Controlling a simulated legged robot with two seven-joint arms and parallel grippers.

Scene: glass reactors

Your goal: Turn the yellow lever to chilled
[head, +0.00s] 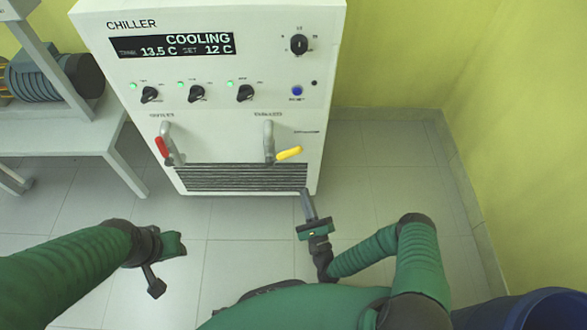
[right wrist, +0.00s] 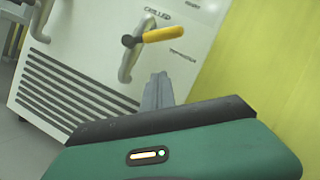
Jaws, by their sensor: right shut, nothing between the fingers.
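The yellow lever (head: 289,153) sits on a grey pipe on the right of the chiller's front, under a label that seems to read "CHILLED". Its handle points right and slightly up in the head view; it also shows in the right wrist view (right wrist: 160,35), above my gripper's fingers. My right gripper (head: 306,194) is shut and empty, below and slightly right of the lever, apart from it. Its closed fingers (right wrist: 157,82) show in the wrist view. My left gripper (head: 172,245) is at the lower left, far from the lever; its jaws are unclear.
The white chiller (head: 275,85) shows "COOLING", 13.5 C and set 12 C. A red lever (head: 162,146) is on a second pipe at its left. A vent grille (head: 235,178) lies below. A grey bench (head: 75,135) stands left, a blue bin (head: 540,310) at lower right. Floor before the chiller is clear.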

